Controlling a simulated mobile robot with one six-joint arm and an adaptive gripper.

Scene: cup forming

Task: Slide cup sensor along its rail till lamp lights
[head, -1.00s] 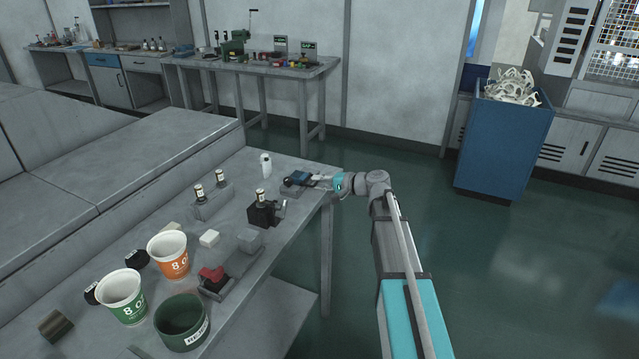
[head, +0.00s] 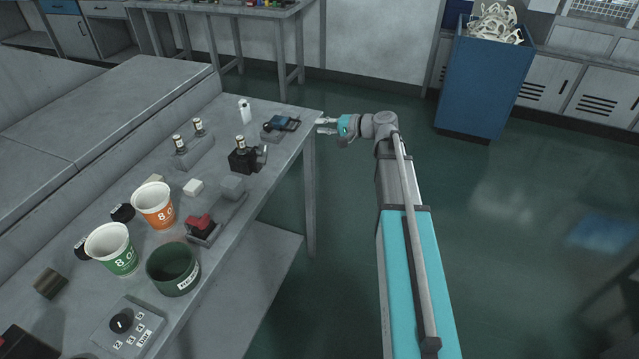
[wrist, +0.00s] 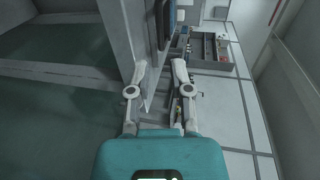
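I cannot tell for sure which piece is the cup sensor. A blue-and-black device (head: 283,123) sits on a grey base at the bench's far right corner. A grey block (head: 233,187) sits on a long grey base, with a red-topped part (head: 200,222) at its near end. No lit lamp can be made out. My gripper (head: 324,126) is open and empty just off the bench's right edge, right of the blue-and-black device and apart from it. In the wrist view its two fingers (wrist: 160,78) are spread, with a blue part (wrist: 165,15) beyond them.
The bench (head: 275,165) also holds an orange cup (head: 153,205), a green cup (head: 112,249), a dark green pot (head: 173,269), a black vial holder (head: 243,160) and a dial box (head: 129,328). A blue bin (head: 483,85) stands at the back right. Floor right of the bench is clear.

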